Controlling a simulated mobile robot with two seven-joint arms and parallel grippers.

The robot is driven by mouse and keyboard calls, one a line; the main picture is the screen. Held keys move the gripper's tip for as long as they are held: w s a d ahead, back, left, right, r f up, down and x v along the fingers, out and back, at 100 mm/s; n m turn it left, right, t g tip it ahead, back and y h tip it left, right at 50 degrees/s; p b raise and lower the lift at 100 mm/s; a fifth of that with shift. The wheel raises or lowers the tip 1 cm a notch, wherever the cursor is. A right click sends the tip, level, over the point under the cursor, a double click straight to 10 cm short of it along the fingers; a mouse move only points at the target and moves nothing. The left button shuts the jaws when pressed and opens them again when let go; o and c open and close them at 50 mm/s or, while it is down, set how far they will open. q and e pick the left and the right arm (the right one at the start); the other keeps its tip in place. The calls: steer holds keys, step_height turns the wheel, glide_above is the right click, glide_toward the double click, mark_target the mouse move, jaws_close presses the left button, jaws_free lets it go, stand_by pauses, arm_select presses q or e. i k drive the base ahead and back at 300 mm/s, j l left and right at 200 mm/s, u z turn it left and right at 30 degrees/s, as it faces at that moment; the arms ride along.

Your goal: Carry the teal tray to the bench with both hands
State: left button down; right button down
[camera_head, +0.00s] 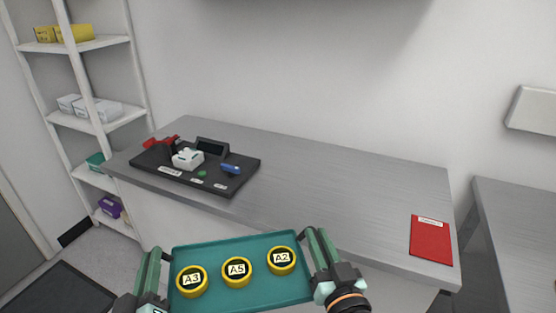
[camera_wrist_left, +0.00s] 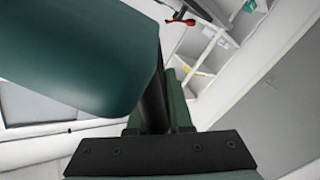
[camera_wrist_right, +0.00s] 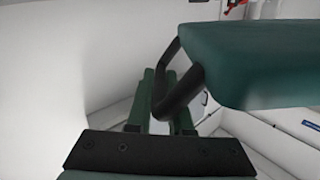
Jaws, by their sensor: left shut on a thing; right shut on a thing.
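The teal tray (camera_head: 265,294) is low in the head view, in front of the bench (camera_head: 330,190), and carries three yellow-rimmed discs marked A3 (camera_head: 191,281), A5 (camera_head: 237,271) and A2 (camera_head: 281,260). My left gripper (camera_head: 154,264) is at the tray's left end, shut on its black handle (camera_wrist_left: 155,105). My right gripper (camera_head: 319,247) is at the right end, shut on the other black handle (camera_wrist_right: 163,95). The tray also shows in the left wrist view (camera_wrist_left: 80,60) and right wrist view (camera_wrist_right: 260,65). The discs are hidden in both wrist views.
A black board (camera_head: 240,178) with a white device and small parts lies at the bench's left. A red folder (camera_head: 431,240) lies at its right end. The bench top between them is clear. White shelves (camera_head: 90,120) stand left; another table (camera_head: 515,225) is at right.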

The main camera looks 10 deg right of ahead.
mark_target(332, 219)
steer(key=i+z, duration=0.25)
steer(key=i, duration=0.45)
steer(key=i+z, duration=0.15)
steer(key=z, duration=0.15)
steer(key=i+j+z, duration=0.1)
steer(key=z, duration=0.5)
